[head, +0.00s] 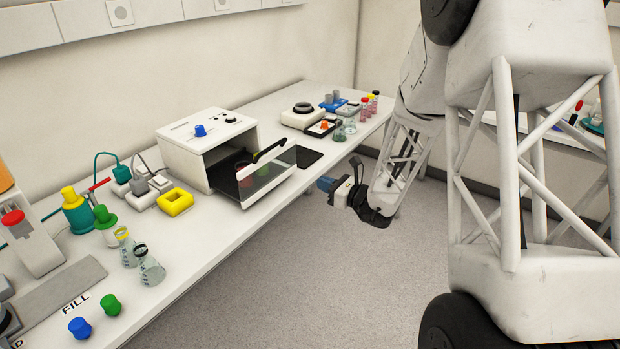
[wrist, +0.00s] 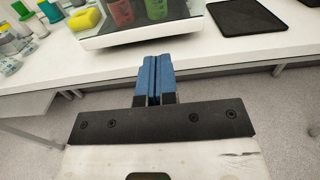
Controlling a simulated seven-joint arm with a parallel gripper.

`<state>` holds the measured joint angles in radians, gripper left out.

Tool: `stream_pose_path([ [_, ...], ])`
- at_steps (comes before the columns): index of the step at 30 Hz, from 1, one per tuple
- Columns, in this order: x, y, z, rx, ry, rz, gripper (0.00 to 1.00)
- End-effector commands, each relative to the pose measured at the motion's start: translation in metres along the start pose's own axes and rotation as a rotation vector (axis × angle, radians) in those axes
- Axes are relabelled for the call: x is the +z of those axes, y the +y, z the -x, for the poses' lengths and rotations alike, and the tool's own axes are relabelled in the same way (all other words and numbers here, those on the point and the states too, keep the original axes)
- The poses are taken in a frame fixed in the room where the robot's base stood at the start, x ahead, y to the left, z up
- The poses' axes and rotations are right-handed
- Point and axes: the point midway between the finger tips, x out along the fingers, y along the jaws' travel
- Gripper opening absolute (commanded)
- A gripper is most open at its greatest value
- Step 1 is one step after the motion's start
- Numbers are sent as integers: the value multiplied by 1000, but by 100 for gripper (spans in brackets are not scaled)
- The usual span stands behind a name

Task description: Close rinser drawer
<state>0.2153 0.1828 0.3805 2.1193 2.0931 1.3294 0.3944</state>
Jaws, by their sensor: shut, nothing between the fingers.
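The rinser (head: 208,148) is a white box with a blue knob on the bench. Its drawer (head: 262,184) is pulled out toward the bench's front edge, with a clear front panel and a black handle. A red and a green container stand inside; they show in the wrist view as a red cup (wrist: 121,12) and a green cup (wrist: 156,8). The drawer's front edge (wrist: 140,36) lies just beyond my fingers in the wrist view. My gripper (head: 325,184) has blue fingers, shut and empty, in front of the bench edge and apart from the drawer. It also shows in the wrist view (wrist: 154,62).
A black flat pad (head: 300,156) lies right of the drawer. A yellow ring-shaped block (head: 175,202) and flasks (head: 150,266) stand to the left. A white device (head: 302,116) and small bottles stand at the back right. The floor before the bench is clear.

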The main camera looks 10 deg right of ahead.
Motion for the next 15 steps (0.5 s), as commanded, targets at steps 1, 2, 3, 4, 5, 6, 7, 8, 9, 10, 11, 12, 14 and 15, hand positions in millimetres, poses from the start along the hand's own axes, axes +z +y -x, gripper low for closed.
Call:
stream_pose_path([
  [1, 0, 0, -3, 1, 0, 0, 0],
  [2, 0, 0, -4, 1, 0, 0, 0],
  [3, 0, 0, -7, 2, 1, 0, 0],
  [4, 0, 0, -10, 2, 1, 0, 0],
  [5, 0, 0, -12, 2, 1, 0, 0],
  [6, 0, 0, -16, 2, 1, 0, 0],
  [7, 0, 0, -19, 1, 1, 1, 0],
  [8, 0, 0, -22, 1, 0, 1, 0],
  [9, 0, 0, -27, 2, 0, 1, 0],
  [10, 0, 1, -31, 2, 0, 1, 0],
  [11, 0, 1, -35, 3, 0, 1, 0],
  [12, 0, 1, -40, 3, 0, 0, 0],
  [14, 0, 1, -48, 2, 0, 0, 0],
  [15, 0, 1, -55, 2, 0, 0, 0],
])
